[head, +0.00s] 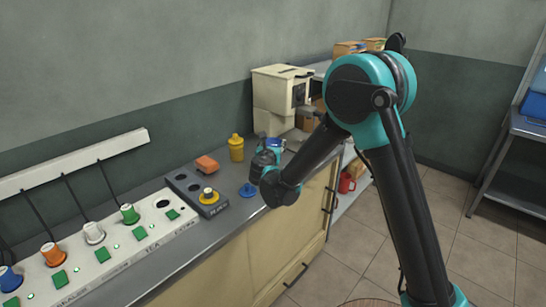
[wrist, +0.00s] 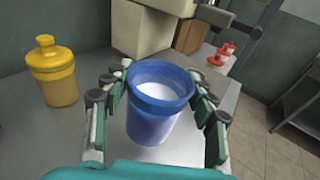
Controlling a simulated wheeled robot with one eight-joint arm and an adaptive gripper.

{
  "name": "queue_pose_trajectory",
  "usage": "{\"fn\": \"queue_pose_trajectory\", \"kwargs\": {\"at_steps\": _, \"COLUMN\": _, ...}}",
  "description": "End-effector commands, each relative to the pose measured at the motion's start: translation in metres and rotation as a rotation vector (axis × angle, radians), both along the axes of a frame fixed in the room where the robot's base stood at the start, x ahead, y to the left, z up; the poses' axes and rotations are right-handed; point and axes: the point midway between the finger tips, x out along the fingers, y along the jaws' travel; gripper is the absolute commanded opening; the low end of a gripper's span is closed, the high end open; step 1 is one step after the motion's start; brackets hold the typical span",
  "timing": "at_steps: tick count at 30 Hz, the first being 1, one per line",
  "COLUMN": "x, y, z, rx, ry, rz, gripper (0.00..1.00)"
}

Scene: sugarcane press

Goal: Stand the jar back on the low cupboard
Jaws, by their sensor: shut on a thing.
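A blue jar (wrist: 152,122), open at the top with a white inside, is upright between my fingers in the wrist view. My gripper (wrist: 157,80) is shut on it, with fingers on both sides. In the head view only a bit of the jar (head: 276,143) shows past my gripper (head: 266,158). The low cupboard has a grey top (head: 222,222) and cream doors (head: 290,217). The jar is over or on the far part of this top; I cannot tell whether its base touches.
A yellow lidded jar (wrist: 52,75) stands to the left. A cream machine (head: 275,95) stands behind. A long control panel (head: 100,245) fills the near left.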

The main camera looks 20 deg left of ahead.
Motion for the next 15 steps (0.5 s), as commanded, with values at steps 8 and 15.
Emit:
{"fn": "queue_pose_trajectory", "kwargs": {"at_steps": 8, "x": 0.0, "y": 0.0, "z": -0.02, "rx": 0.0, "ry": 0.0, "rz": 0.0, "gripper": 0.12}}
{"fn": "queue_pose_trajectory", "kwargs": {"at_steps": 15, "x": 0.0, "y": 0.0, "z": -0.045, "rx": 0.0, "ry": 0.0, "rz": 0.0, "gripper": 0.12}}
